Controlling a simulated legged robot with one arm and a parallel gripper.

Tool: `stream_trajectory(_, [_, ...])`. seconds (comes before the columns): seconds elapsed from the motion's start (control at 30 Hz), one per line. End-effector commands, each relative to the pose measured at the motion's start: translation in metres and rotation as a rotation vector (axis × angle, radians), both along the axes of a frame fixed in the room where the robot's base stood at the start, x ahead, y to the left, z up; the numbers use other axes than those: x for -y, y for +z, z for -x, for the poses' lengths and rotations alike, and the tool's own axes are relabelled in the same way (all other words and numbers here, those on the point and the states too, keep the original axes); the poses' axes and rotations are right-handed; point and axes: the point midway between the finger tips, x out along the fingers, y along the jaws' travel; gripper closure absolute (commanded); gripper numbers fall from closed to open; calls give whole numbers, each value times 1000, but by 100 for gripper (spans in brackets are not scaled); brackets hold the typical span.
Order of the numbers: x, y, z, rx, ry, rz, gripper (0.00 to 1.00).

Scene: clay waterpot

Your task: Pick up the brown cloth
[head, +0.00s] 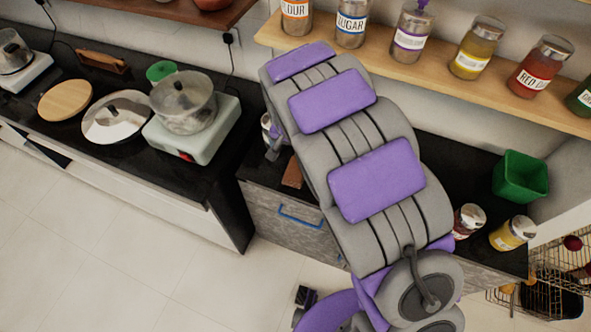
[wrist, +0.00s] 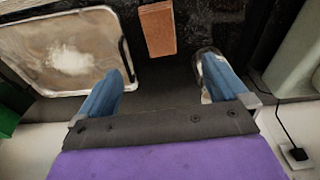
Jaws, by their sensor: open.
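The brown cloth (head: 292,172) is a small flat reddish-brown piece on the dark counter, just left of my arm in the head view and partly hidden by it. In the wrist view the cloth (wrist: 157,29) shows as an upright rectangle at the top middle. My gripper (wrist: 163,72) has its two blue fingers spread wide with nothing between them. The cloth lies beyond the fingertips, roughly in line with the gap, and is not touched. In the head view my arm hides most of the gripper.
A metal tray (wrist: 68,52) with white powder lies left of the cloth in the wrist view. A clear round-rimmed object is by the right finger. A pot (head: 183,101) on a white stove (head: 192,138) stands left of my arm. A jar shelf (head: 400,68) runs behind.

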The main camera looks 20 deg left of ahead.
Motion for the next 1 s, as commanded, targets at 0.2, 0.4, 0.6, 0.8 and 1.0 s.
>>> stream_trajectory(0.2, [-1,-36,-5,-1,0,2,0])
stream_trajectory(0.4, [0,-76,-11,-3,-1,4,0])
stream_trajectory(0.6, [0,-109,-16,-3,0,3,0])
stream_trajectory(0.8, [1,-119,-18,-1,0,2,0])
stream_trajectory(1.0, [3,-145,-25,-3,-1,3,0])
